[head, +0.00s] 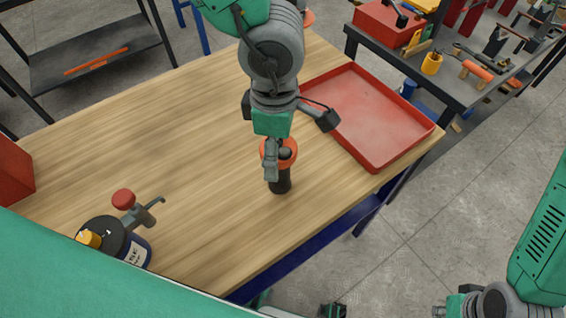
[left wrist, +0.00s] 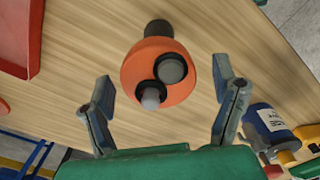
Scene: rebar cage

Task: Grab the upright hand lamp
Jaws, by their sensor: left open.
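The hand lamp (head: 281,178) stands upright on the wooden table (head: 170,130), with a dark handle below and an orange head above. In the left wrist view the lamp's orange head (left wrist: 155,62) has two round grey parts, and its dark base shows behind. My left gripper (head: 272,165) is above and around the lamp's head and partly hides it in the head view. In the left wrist view the fingers of my left gripper (left wrist: 165,82) are spread wide, one on each side of the head, with gaps to both. Part of my right arm shows at the lower right; its fingers are unclear.
A red tray (head: 372,115) lies at the table's right end, close to my left gripper. A dark bottle (head: 110,240) with a yellow cap and a red-knobbed tool (head: 125,200) stand at the near left. A red box (head: 12,172) sits at the left edge. The middle left is clear.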

